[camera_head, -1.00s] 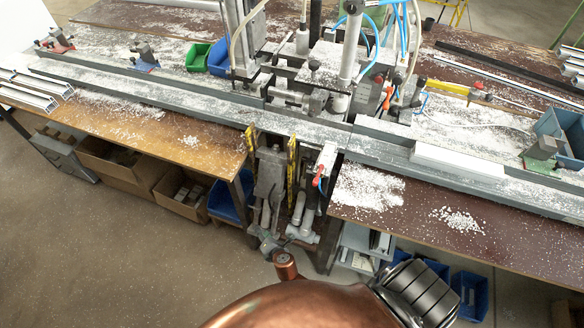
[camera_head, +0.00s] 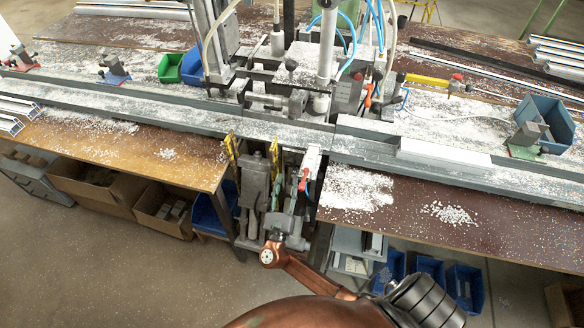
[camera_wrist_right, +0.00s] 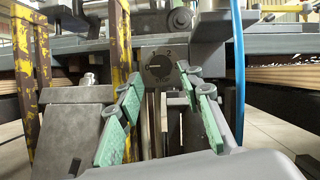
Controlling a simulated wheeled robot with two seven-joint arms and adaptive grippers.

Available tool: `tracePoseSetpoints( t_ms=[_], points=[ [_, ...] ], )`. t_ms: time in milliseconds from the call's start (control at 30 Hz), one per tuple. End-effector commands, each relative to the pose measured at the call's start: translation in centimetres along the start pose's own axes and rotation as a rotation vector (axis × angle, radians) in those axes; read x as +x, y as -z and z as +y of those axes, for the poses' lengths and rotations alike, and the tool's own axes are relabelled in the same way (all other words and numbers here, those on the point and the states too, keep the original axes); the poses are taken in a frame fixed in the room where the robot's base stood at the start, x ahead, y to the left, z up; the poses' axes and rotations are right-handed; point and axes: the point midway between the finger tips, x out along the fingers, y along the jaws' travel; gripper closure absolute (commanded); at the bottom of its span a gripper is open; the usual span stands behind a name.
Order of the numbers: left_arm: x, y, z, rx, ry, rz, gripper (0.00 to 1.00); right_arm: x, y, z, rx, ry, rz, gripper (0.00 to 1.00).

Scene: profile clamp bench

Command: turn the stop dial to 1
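The stop dial (camera_wrist_right: 158,68) is a dark round disc on a grey plate in the right wrist view. It faces the camera and has a short pale horizontal line on it. Nothing is between the fingers. In the head view my right gripper (camera_head: 281,192) is in the gap between the two bench tops, under the clamp. My left gripper is not in view.
Yellow-and-black striped posts (camera_wrist_right: 26,75) stand left of the fingers, with a grey box (camera_wrist_right: 72,128) in front. A blue hose (camera_wrist_right: 239,70) hangs at the right. A red-handled valve (camera_head: 304,179) sits beside the gap. Swarf-covered bench tops (camera_head: 400,225) lie on both sides.

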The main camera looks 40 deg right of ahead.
Motion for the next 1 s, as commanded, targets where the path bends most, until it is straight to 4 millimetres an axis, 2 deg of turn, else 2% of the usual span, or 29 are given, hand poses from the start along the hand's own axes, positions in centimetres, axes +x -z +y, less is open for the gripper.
tracePoseSetpoints(
  t_ms=[200, 400, 733, 1000],
  points=[
    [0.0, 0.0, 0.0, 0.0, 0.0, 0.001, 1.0, 3.6, 0.0, -0.1, 0.001, 0.001, -0.001, 0.66],
    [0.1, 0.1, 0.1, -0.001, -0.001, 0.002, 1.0, 5.5, 0.1, -0.1, 0.001, 0.001, 0.002, 0.66],
    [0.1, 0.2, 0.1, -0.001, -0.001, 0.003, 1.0, 5.9, 0.1, 0.0, 0.002, -0.001, 0.003, 0.66],
    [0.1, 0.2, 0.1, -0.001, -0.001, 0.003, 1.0, 5.9, 0.1, 0.0, 0.002, -0.001, 0.003, 0.84]
  ],
)
